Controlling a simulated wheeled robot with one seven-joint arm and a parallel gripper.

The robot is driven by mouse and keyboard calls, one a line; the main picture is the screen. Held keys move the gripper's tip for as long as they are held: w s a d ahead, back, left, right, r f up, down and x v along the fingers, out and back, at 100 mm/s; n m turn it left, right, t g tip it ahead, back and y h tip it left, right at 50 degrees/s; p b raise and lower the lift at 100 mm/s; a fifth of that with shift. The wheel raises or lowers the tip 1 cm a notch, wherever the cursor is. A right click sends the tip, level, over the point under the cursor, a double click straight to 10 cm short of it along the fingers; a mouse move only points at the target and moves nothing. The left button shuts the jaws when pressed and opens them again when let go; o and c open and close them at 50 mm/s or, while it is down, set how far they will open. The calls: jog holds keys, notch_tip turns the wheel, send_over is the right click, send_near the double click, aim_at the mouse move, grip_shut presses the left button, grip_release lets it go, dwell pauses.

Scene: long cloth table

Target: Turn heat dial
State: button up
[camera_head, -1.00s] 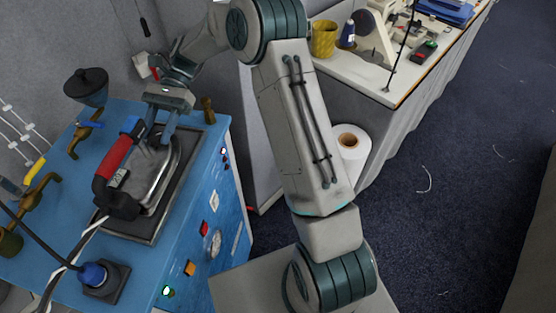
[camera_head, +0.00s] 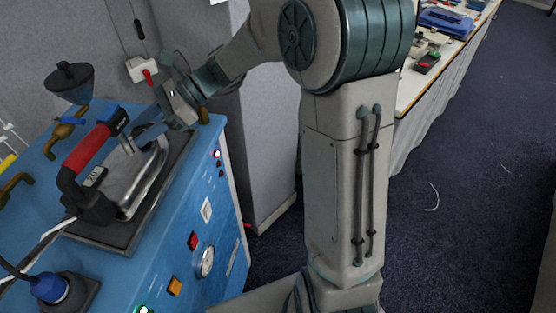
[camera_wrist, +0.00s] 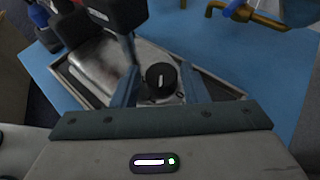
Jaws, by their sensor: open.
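An iron with a red and black handle (camera_head: 87,148) and a silver body (camera_head: 150,175) rests on a dark-rimmed tray (camera_head: 182,150) on the blue cabinet. In the wrist view, the round black heat dial (camera_wrist: 161,77) with a white mark stands by the iron's silver body (camera_wrist: 98,65). My gripper (camera_head: 140,138) reaches over the iron from the right. In the wrist view my gripper (camera_wrist: 160,74) is open, with one finger on each side of the dial. I cannot tell whether either finger touches it. The dial is not clear in the head view.
The blue cabinet (camera_head: 195,195) has a dark funnel (camera_head: 70,82) and brass taps (camera_head: 62,132) behind and left of the iron. A blue plug (camera_head: 48,287) with a cord is at front left. A grey wall stands close behind.

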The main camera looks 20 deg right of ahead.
jog(key=m+t+b, duration=0.1)
jog(key=t+b, duration=0.1)
jog(key=m+t+b, duration=0.3)
jog(key=m+t, duration=0.1)
jog(key=shift+s+f+h+b, duration=0.2)
jog(key=shift+s+h+b, duration=0.2)
jog(key=v, duration=1.4)
jog(key=s+d+f+n+g+h+p, duration=0.1)
jog(key=s+f+n+g+h+p, duration=0.1)
jog(key=s+f+n+h+p, duration=0.35)
jog(key=s+d+r+n+t+h+p, duration=0.1)
jog(key=s+d+n+h+p, duration=0.5)
jog(key=n, duration=0.9)
jog(key=s+d+r+h, duration=0.1)
jog(key=d, duration=0.1)
jog(key=shift+d, duration=0.35)
jog(key=shift+s+n, duration=0.15)
jog(key=shift+n, duration=0.2)
